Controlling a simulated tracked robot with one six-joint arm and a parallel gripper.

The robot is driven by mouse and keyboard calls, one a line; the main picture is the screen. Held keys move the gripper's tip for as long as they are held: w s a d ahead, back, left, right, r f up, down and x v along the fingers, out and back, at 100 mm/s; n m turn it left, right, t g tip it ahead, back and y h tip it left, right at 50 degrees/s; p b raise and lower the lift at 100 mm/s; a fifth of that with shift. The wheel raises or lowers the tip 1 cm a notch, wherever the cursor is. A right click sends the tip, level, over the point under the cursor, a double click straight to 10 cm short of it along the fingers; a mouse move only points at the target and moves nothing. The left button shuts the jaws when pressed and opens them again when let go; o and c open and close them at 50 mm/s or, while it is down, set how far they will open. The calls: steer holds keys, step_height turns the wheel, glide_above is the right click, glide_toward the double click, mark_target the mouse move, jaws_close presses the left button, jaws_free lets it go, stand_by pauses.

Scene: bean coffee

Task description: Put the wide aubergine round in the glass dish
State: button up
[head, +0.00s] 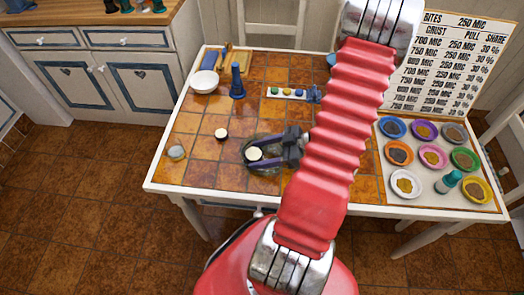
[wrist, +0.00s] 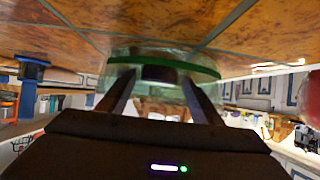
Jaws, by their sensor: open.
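The wide aubergine round (head: 254,154), pale on top with a dark edge, shows within the outline of the glass dish (head: 262,167) on the tiled table. My gripper (head: 256,150) is open, with its fingers reaching over the dish on either side of the round. In the wrist view, which is upside down, a dark round (wrist: 160,73) shows between the finger ends, against the green-edged clear glass dish (wrist: 190,61). I cannot tell whether the round touches the dish's floor or a finger. A smaller aubergine round (head: 221,133) lies on the table to the left.
A grey lump (head: 176,152) lies near the table's left edge. A white bowl (head: 204,81), a blue pepper mill (head: 237,82) and a tray of coloured pieces (head: 287,92) stand behind. Several colourful bowls (head: 435,156) fill the right side. The front left tiles are mostly clear.

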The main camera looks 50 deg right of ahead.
steer(key=v, duration=1.3)
steer(key=shift+s+d+r, duration=0.1)
steer(key=shift+s+d, duration=0.1)
steer(key=shift+s, duration=0.15)
